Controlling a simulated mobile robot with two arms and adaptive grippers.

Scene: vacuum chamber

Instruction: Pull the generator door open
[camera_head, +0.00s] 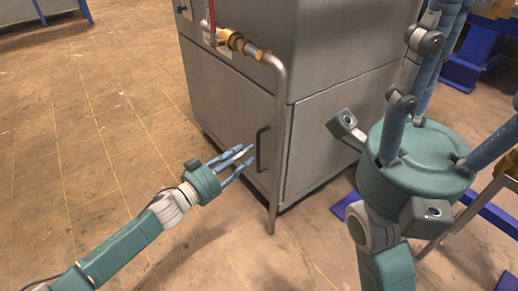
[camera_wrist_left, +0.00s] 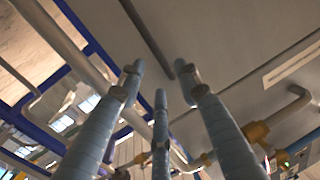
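The generator is a grey metal cabinet with a closed front door (camera_head: 225,105). Its dark vertical handle (camera_head: 262,149) is near the door's right edge. My left gripper (camera_head: 246,156) is just in front of the handle, its blue fingers apart and nothing held. In the left wrist view, the fingers (camera_wrist_left: 160,78) point at the grey door, and a dark bar that looks like the handle (camera_wrist_left: 146,38) runs between the two outer fingertips. Whether they touch it I cannot tell. My right gripper (camera_head: 440,70) is large at the right, fingers spread upward, empty.
A vertical grey pipe (camera_head: 279,130) with brass fittings (camera_head: 240,43) stands close to the right of the handle and reaches down near the floor. Blue framework (camera_head: 470,60) stands at the right. The tiled floor (camera_head: 100,130) left of the cabinet is clear.

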